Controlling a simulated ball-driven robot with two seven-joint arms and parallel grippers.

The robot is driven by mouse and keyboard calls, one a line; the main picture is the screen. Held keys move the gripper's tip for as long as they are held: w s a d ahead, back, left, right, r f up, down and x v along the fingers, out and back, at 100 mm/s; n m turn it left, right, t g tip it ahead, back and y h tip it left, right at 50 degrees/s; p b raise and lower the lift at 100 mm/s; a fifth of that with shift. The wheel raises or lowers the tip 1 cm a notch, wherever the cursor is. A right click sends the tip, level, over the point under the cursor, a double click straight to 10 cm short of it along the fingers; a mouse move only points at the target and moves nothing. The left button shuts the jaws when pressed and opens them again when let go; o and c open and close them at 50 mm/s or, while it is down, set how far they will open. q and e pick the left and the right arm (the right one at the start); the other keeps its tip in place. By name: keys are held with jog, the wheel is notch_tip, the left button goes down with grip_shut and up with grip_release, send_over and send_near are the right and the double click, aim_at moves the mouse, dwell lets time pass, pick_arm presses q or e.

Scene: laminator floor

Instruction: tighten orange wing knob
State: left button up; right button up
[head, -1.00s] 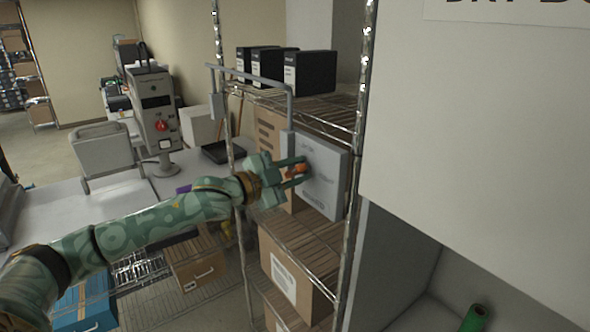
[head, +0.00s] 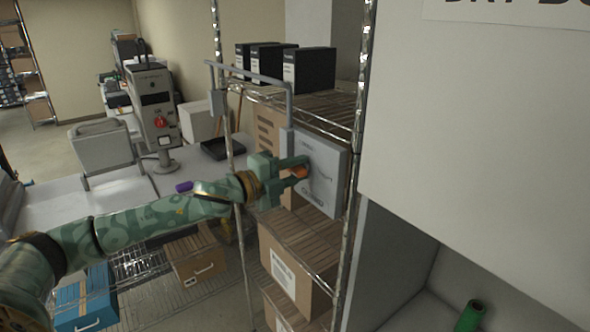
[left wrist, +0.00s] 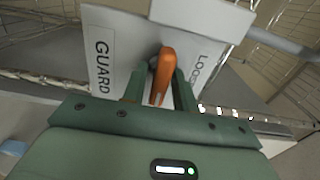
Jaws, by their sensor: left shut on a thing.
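The orange wing knob (left wrist: 165,72) sits on the face of a grey guard panel (head: 325,178) hung at the wire shelf. The knob (head: 301,172) shows only as a small orange patch between the fingers in the head view. In the left wrist view the fingers (left wrist: 160,90) flank the knob's long wing. My right gripper is not in view.
A bent grey bar (head: 250,76) runs above the panel. The chrome shelf post (head: 358,120) stands close to its right. Black binders (head: 308,70) stand on the shelf above, and cardboard boxes (head: 295,270) sit below. A large pale cabinet (head: 470,130) fills the right.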

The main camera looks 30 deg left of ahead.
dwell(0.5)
pick_arm(q)
jog(key=o, duration=0.7)
jog(key=shift+c, duration=0.2)
jog(key=b+v, duration=0.1)
jog(key=v, duration=1.5)
jog(key=shift+s, duration=0.2)
jog(key=shift+f, duration=0.1)
